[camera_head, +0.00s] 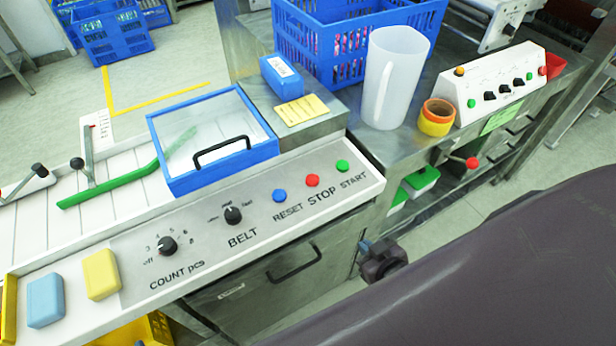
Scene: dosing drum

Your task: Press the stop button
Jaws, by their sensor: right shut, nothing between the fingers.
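The red stop button (312,180) sits on the sloped white control panel (345,187), above the printed word STOP. The blue reset button (279,195) is to its left and the green start button (342,166) to its right. My right gripper (366,247) is shut and empty. In the picture it is below and to the right of the stop button, in front of the panel and apart from it. My large dark arm fills the lower right and hides part of the floor. My left gripper is not in view.
The panel also has a belt knob (233,215) and a count knob (167,246). A blue-framed clear lid (213,182) is behind it. A white jug (391,78), tape rolls (437,117) and another control box (497,86) stand on the steel bench to the right.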

